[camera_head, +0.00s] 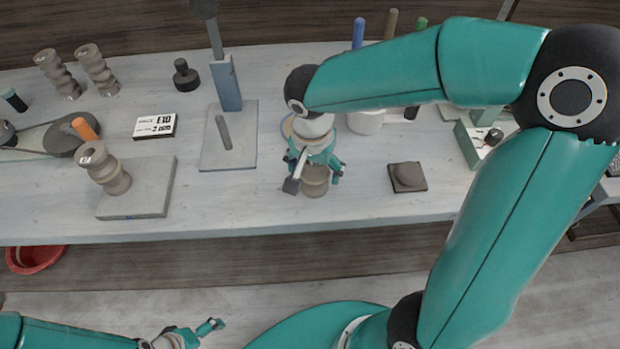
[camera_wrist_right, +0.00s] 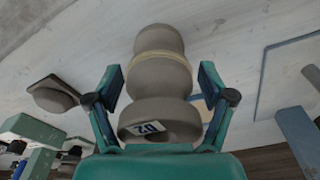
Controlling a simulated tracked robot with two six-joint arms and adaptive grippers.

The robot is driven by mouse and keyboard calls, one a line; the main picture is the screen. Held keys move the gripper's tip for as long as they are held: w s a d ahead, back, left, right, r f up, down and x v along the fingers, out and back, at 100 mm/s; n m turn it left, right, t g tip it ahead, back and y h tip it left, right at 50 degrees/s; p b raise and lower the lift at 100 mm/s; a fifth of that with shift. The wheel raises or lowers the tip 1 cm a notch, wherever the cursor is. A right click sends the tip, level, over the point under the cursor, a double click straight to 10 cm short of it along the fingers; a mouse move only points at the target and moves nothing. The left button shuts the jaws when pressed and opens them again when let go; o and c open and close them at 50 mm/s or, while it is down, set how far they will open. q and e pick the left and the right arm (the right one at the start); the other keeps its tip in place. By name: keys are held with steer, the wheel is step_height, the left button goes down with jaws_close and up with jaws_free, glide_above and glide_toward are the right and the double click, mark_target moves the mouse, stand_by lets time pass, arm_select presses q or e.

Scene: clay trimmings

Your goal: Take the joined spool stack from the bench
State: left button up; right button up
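The joined spool stack (camera_wrist_right: 162,75) is grey-brown, with a pale tan band around its upper part and a white label on its near end in the right wrist view. In the head view its lower part (camera_head: 315,187) shows on the bench (camera_head: 250,212), below my right gripper (camera_head: 314,172); the rest is hidden by the gripper. In the right wrist view my right gripper (camera_wrist_right: 163,88) has a finger on each side of the stack, with gaps between pads and stack. My left gripper (camera_head: 202,331) is low, in front of the bench and away from it; its opening is unclear.
Another spool stack (camera_head: 108,172) stands on a grey slab (camera_head: 140,203) at left. Two more spool stacks (camera_head: 57,73) (camera_head: 97,68) are at back left. A dark square pad with a round lump (camera_head: 408,177) lies right of my right gripper. A stand with a post (camera_head: 229,165) is left of it.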

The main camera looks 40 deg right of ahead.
steer(key=c, duration=0.8)
